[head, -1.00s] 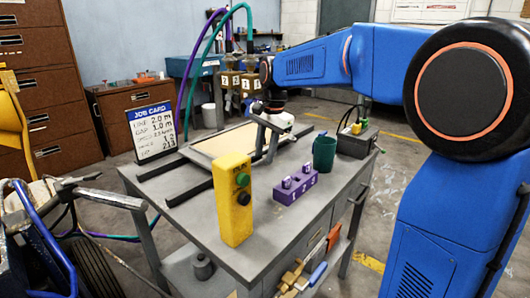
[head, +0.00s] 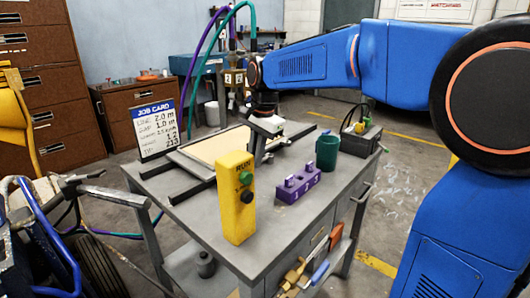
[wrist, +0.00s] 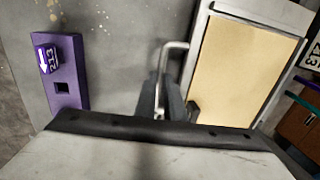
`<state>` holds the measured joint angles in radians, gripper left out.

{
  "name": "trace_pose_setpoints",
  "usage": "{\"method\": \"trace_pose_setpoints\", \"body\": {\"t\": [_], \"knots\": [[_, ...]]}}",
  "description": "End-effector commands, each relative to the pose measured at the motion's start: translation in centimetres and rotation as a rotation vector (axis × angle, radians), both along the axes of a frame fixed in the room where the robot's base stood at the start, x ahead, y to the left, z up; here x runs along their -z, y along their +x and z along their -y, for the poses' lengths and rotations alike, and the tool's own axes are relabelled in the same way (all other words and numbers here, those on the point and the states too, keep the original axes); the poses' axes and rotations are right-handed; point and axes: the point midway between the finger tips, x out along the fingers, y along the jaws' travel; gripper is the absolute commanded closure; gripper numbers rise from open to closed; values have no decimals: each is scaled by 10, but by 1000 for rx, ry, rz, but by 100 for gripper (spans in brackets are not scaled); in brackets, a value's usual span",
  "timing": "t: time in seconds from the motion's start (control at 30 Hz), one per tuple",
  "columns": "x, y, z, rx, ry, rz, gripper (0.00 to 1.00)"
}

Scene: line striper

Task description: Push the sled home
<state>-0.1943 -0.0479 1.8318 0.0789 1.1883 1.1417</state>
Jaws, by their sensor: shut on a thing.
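The sled (head: 181,161) is a flat grey tray carrying a tan sheet (head: 215,146), and it lies between dark rails (head: 192,190) on the grey table. In the wrist view the tan sheet (wrist: 240,70) and the sled's pale edge (wrist: 196,58) fill the right side. A bent metal handle (wrist: 166,56) stands at the sled's near side. My gripper (head: 256,157) is at that side, and its fingers (wrist: 160,102) are shut on the handle. The exact grip point is partly hidden by the fingers.
A yellow button box (head: 235,207) stands at the table's front. A purple block (head: 297,189) with tags, a green cup (head: 327,152) and a dark box (head: 361,140) stand to the right. A job card (head: 155,129) stands at the back left.

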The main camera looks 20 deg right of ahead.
Motion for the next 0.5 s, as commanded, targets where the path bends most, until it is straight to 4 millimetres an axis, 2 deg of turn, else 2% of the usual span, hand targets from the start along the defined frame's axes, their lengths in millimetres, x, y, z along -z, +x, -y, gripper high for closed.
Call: {"method": "trace_pose_setpoints", "body": {"t": [0.03, 0.2, 0.5], "knots": [[-1, -7, -11, -6, 1, 2, 100], [-1, -27, -40, -5, 0, 1, 100], [0, -50, -75, -2, 0, 0, 100]]}}
